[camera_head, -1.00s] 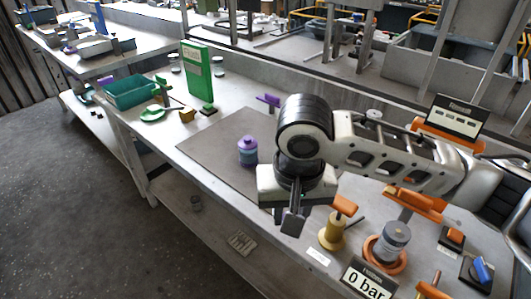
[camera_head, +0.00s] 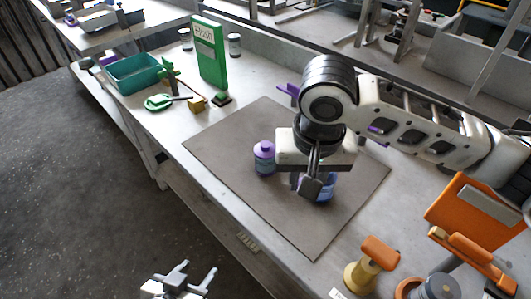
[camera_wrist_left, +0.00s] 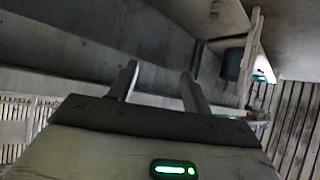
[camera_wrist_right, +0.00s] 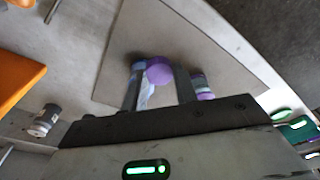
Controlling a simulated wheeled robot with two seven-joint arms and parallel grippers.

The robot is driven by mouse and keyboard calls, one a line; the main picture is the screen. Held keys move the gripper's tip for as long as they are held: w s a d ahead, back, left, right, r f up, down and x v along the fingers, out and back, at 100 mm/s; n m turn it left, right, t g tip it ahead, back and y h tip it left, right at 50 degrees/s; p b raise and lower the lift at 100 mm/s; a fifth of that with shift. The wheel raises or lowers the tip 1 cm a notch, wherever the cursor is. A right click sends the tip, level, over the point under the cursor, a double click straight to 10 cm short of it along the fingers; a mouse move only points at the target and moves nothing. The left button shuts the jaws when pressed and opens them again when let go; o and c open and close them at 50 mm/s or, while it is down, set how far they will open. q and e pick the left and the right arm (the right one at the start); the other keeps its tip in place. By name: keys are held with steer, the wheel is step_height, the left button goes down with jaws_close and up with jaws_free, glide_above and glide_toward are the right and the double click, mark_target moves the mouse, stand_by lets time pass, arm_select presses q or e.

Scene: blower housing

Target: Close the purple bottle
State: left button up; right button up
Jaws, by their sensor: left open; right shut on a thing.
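My right gripper (camera_head: 311,188) points down over the grey mat, its fingers close together. In the right wrist view (camera_wrist_right: 158,88), a round purple piece (camera_wrist_right: 159,70), like a cap, sits between its fingertips. A blue bottle (camera_head: 326,187) with a pale label is behind and beside these fingers, partly hidden; I cannot tell whether the purple piece touches it. A purple bottle (camera_head: 264,160) with a lighter purple top stands upright on the mat, left of the gripper. It also shows in the right wrist view (camera_wrist_right: 201,88). My left gripper (camera_head: 185,275) is open and empty, low in front of the table.
The grey mat (camera_head: 225,150) has clear room at left and front. A green sign (camera_head: 208,55), a teal bin (camera_head: 138,72) and small green and yellow items stand at the back left. A yellow spool with an orange handle (camera_head: 372,262) and orange fixtures are at the front right.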

arm_select(q)
steer(key=o, duration=0.4)
steer(key=shift+w+d+r, duration=0.15)
steer(key=shift+w+r, duration=0.05)
steer(key=shift+w, duration=0.05)
steer(key=shift+c, duration=0.2)
arm_select(e)
steer(key=shift+w+a+r, duration=0.1)
steer(key=shift+w+a, duration=0.05)
steer(key=shift+w, duration=0.15)
arm_select(q)
steer(key=m+t+h+p, duration=0.1)
steer(key=m+h+p, duration=0.3)
steer(key=p, duration=0.1)
glide_toward(269, 151)
steer(key=shift+w+a+f, duration=0.25)
steer(key=shift+a+f, duration=0.25)
steer(key=shift+f, duration=0.15)
arm_select(e)
steer(key=w+a+r+m, duration=0.2)
steer(key=w+a+m, duration=0.1)
steer(key=w, duration=0.3)
steer(key=w+a+r+m, duration=0.3)
steer(key=w, duration=0.4)
steer(key=shift+a+m+h, duration=0.3)
steer(key=shift+a, duration=0.1)
arm_select(q)
steer(key=x, duration=1.2)
